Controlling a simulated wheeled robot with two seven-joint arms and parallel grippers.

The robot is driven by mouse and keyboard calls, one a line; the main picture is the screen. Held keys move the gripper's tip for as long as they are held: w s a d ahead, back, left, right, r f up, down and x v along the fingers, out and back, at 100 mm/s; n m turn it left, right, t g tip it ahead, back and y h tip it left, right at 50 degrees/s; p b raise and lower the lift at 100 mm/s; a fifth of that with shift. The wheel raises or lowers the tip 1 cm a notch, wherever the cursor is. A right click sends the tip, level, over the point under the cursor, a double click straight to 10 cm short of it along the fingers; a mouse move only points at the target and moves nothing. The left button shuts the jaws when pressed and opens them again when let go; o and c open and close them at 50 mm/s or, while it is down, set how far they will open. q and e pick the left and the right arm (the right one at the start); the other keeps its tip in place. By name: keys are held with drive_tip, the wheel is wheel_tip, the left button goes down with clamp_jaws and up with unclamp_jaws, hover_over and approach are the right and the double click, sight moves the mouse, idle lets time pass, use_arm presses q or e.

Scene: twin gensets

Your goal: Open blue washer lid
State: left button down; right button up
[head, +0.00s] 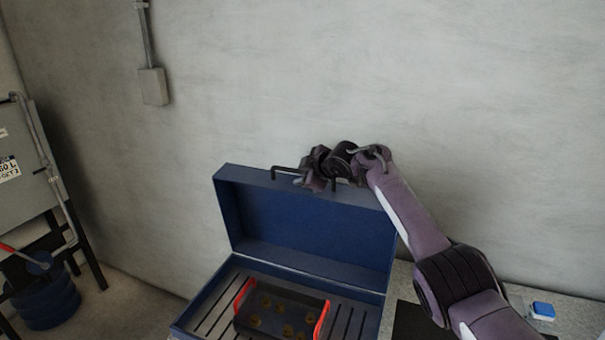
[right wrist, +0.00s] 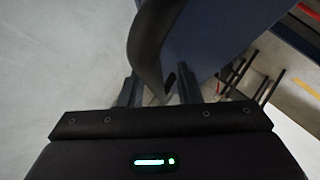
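The blue washer (head: 204,303) stands low in the middle of the head view. Its blue lid (head: 300,215) stands up, raised at the back near the wall, and the inside shows. A dark bar handle (head: 285,169) runs along the lid's top edge. My right gripper (head: 312,172) is at this handle, partly covering it. In the right wrist view, the two fingers (right wrist: 158,88) are apart, with a dark curved piece between them and the blue lid (right wrist: 215,35) beyond. I see gaps beside that piece. My left gripper is not in view.
A dark tray with red handles (head: 322,320) and several small brownish parts sits on the washer's slatted deck. A blue drum (head: 45,300) and a grey panel on a frame (head: 25,170) stand at left. A small blue-and-white item (head: 542,311) lies at right.

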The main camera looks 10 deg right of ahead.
drive_tip(key=shift+r, duration=0.2)
drive_tip(key=shift+s+d+r+b, duration=0.2)
drive_tip(key=shift+s+b, duration=0.2)
drive_tip(key=shift+s, duration=0.05)
drive_tip(key=b+v, duration=0.2)
drive_tip(key=v, duration=0.3)
drive_tip(key=shift+s+d, duration=0.2)
drive_tip(key=shift+s+d+r, duration=0.15)
drive_tip(key=shift+s+r, duration=0.25)
drive_tip(key=shift+s, duration=0.05)
drive_tip(key=shift+f, duration=0.1)
